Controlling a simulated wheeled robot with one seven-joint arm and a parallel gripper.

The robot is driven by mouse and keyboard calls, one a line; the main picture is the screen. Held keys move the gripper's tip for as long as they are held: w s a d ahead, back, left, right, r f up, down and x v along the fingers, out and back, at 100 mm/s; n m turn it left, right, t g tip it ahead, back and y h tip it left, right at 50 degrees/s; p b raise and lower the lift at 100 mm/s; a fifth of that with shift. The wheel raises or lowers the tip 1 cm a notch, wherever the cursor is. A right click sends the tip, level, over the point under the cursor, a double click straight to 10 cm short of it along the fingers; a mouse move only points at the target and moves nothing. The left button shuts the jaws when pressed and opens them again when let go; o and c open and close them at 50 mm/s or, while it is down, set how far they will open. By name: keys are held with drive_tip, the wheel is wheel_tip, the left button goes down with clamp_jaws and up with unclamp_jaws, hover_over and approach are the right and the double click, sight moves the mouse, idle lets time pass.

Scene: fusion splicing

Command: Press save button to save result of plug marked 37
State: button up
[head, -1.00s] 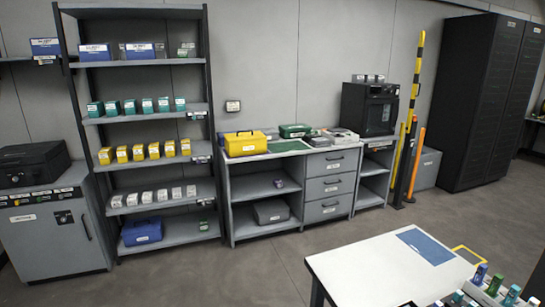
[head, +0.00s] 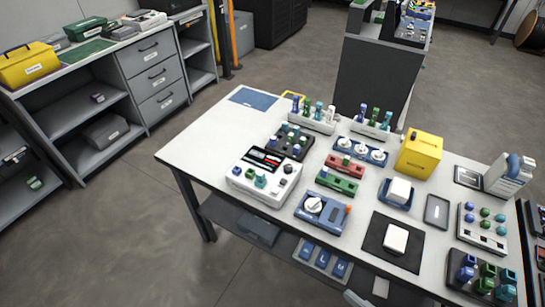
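A white device (head: 264,178) with a dark display, a dark knob and several small coloured knobs or buttons stands on the near left part of the white table (head: 195,140). Its labels are too small to read, so I cannot tell which control is the save button. Small blue, green and teal plug-like pieces stand in a white rack (head: 311,121) and in a second rack (head: 371,130) behind the device. No number 37 can be read on any of them. My gripper is not in view.
A blue unit with a white dial (head: 319,211), a black mat with a white block (head: 395,239), a yellow box (head: 420,153) and several racks crowd the table's middle and right. Its left end is mostly clear apart from a blue sheet (head: 253,98). Open floor lies left.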

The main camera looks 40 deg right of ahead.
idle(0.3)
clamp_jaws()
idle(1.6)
